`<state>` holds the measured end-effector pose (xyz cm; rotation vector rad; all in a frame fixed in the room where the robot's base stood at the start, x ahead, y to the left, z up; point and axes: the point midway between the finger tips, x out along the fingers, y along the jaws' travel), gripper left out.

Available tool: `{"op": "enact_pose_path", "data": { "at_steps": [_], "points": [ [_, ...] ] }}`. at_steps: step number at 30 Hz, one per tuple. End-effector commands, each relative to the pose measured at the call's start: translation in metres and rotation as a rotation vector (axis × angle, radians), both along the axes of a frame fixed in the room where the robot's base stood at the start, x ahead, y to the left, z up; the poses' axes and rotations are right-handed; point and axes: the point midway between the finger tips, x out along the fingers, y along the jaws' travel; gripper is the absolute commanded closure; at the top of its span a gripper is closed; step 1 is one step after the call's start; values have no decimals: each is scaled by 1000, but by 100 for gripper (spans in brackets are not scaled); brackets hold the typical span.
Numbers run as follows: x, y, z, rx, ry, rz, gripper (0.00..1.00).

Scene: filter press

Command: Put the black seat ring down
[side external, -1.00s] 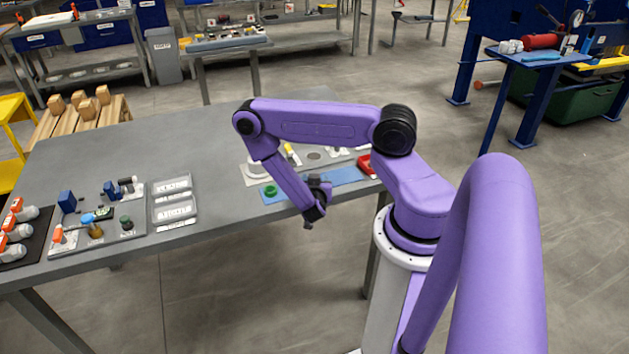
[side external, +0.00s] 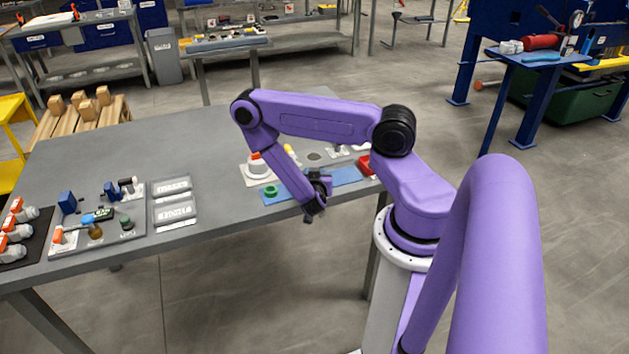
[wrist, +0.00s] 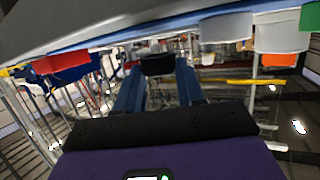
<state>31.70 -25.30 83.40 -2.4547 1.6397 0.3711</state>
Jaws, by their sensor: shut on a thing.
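In the wrist view the black seat ring (wrist: 158,65) shows as a dark band seen edge-on between the tips of my two blue fingers. My gripper (wrist: 159,72) is shut on it. In the side view my gripper (side external: 308,217) hangs by the table's front edge, in front of the blue mat (side external: 347,176). The ring is too small and dark there to tell from the gripper. Whether it touches anything is not clear.
A green ring (side external: 270,191) lies on the mat's left end, with a white, orange-topped part (side external: 257,168) behind it. Two clear trays (side external: 174,200) and a parts board (side external: 120,232) lie left. The grey table (side external: 120,155) has bare room behind.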

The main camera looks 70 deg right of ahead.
Motion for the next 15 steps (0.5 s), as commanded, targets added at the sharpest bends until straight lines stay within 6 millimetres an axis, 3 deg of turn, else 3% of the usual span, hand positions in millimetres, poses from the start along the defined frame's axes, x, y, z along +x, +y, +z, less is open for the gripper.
{"op": "enact_pose_path", "data": {
  "at_steps": [9,15],
  "points": [
    [0,0,52,0,-2,-2,90],
    [1,0,70,0,-2,1,90]
  ]
}}
